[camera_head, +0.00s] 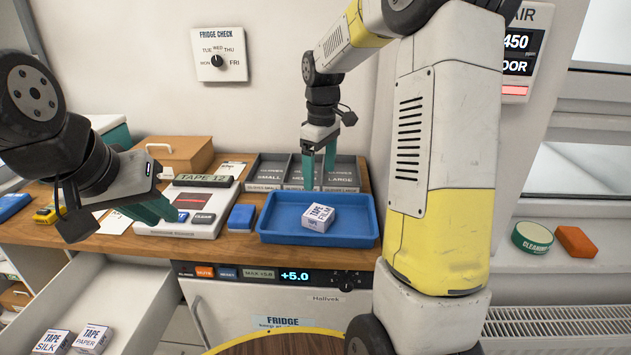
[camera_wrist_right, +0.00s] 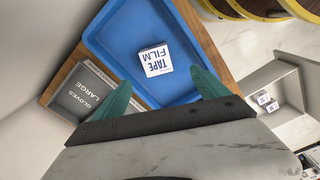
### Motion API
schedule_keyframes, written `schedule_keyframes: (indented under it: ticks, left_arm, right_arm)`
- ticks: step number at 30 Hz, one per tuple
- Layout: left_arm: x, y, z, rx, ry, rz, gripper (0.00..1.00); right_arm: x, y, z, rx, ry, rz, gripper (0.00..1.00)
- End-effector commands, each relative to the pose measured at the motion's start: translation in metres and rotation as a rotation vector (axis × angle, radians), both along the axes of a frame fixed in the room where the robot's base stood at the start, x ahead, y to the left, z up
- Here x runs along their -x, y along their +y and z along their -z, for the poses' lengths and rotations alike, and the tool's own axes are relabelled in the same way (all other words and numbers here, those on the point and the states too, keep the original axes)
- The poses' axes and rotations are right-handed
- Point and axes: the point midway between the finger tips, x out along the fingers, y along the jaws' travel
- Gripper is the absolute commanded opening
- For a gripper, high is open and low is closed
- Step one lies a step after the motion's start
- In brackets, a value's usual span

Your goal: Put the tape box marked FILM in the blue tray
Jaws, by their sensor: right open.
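The white tape box marked FILM (camera_head: 318,217) lies inside the blue tray (camera_head: 275,232), near its middle. It also shows in the right wrist view (camera_wrist_right: 156,61), where the word FILM is readable and the box lies on the floor of the tray (camera_wrist_right: 108,45). My right gripper (camera_head: 320,172) is open and empty above the back edge of the tray, apart from the box. Its two green fingers (camera_wrist_right: 160,92) show in the wrist view with nothing between them. My left gripper (camera_head: 160,208) is at the left over the counter; its finger opening is not clear.
An open drawer (camera_head: 130,300) at lower left holds tape boxes marked SILK (camera_head: 52,342) and PAPER (camera_head: 92,339). A grey glove organiser (camera_head: 263,172) stands behind the tray. A white device (camera_head: 185,228) and a blue box (camera_head: 241,217) are left of the tray.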

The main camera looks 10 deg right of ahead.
Motion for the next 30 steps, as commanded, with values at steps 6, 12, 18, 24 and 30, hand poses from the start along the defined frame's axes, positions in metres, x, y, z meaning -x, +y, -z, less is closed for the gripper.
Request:
schedule_keyframes:
  ticks: [6,12,18,24,30]
  left_arm:
    - [0.0,0.0,0.0,0.0,0.0,0.0,0.2]
    - [0.0,0.0,0.0,0.0,0.0,0.0,0.2]
    - [0.0,0.0,0.0,0.0,0.0,0.0,0.2]
    - [0.0,0.0,0.0,0.0,0.0,0.0,0.2]
    - [0.0,0.0,0.0,0.0,0.0,0.0,0.2]
  right_arm:
    - [0.074,0.006,-0.064,-0.072,-0.154,0.228,0.85]
    - [0.153,0.013,-0.092,-0.196,-0.286,0.467,0.85]
    - [0.211,0.019,-0.092,-0.328,-0.368,0.652,0.85]
    - [0.234,0.023,-0.087,-0.395,-0.397,0.732,0.85]
    - [0.235,0.024,-0.087,-0.4,-0.397,0.739,0.85]
